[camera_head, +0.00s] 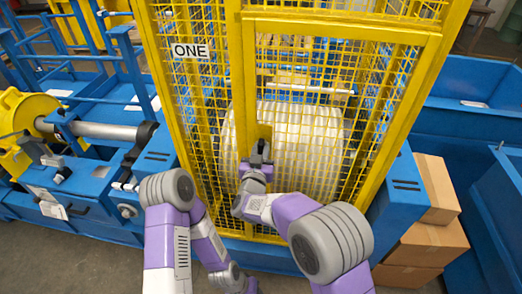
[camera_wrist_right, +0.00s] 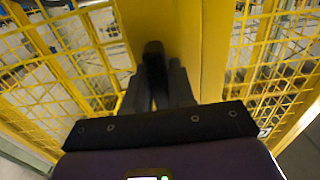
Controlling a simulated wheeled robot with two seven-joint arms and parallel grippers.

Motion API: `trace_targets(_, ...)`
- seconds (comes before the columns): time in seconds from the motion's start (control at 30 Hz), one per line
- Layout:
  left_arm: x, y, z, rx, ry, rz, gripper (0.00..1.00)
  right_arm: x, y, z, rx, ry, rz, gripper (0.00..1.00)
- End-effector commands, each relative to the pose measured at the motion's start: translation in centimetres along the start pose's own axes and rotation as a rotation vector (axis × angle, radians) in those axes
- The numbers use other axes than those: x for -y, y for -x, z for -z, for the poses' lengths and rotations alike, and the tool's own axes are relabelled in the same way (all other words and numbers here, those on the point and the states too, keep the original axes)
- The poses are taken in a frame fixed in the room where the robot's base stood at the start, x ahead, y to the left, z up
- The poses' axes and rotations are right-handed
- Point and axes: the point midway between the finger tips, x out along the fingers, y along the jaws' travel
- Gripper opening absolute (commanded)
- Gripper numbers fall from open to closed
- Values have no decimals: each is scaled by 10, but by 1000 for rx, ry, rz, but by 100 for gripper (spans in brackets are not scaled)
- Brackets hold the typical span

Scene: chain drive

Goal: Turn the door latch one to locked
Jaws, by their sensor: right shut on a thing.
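The yellow mesh door (camera_head: 335,30) with the sign ONE (camera_head: 189,51) stands straight ahead in the head view. Its latch (camera_head: 263,146) is a dark handle on a yellow plate at the left side of the door. My right gripper (camera_head: 257,158) is at the latch, shut on it. In the right wrist view the dark latch handle (camera_wrist_right: 153,58) points away from the camera, between the two fingers of the right gripper (camera_wrist_right: 156,82). The fingers hide part of the handle. My left arm is low in the head view, and its gripper does not show.
A large pale roll (camera_head: 310,150) is behind the mesh. Cardboard boxes (camera_head: 432,245) are stacked at the right beside blue machinery (camera_head: 470,120). A yellow wheel on a metal shaft (camera_head: 105,131) is at the left. Yellow frame posts stand on both sides of the door.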

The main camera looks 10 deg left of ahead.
Motion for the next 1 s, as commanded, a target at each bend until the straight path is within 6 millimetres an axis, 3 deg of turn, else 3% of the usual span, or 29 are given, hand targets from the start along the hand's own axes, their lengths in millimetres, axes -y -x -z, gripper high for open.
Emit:
trace_targets(0.03, 0, 0, 0, 0, 0, 0, 43, 0, 0, -1, 2, 4, 1, 25)
trace_targets(0.17, 0, 0, 0, 0, 0, 0, 43, 0, 0, -1, 2, 3, 0, 45)
trace_targets(0.53, 0, -1, 0, 0, 0, 0, 43, 1, 7, 0, 1, 2, 2, 45)
trace_targets(1.0, 2, -6, 0, 0, 0, 0, 43, 0, 72, -1, 1, 2, 1, 45)
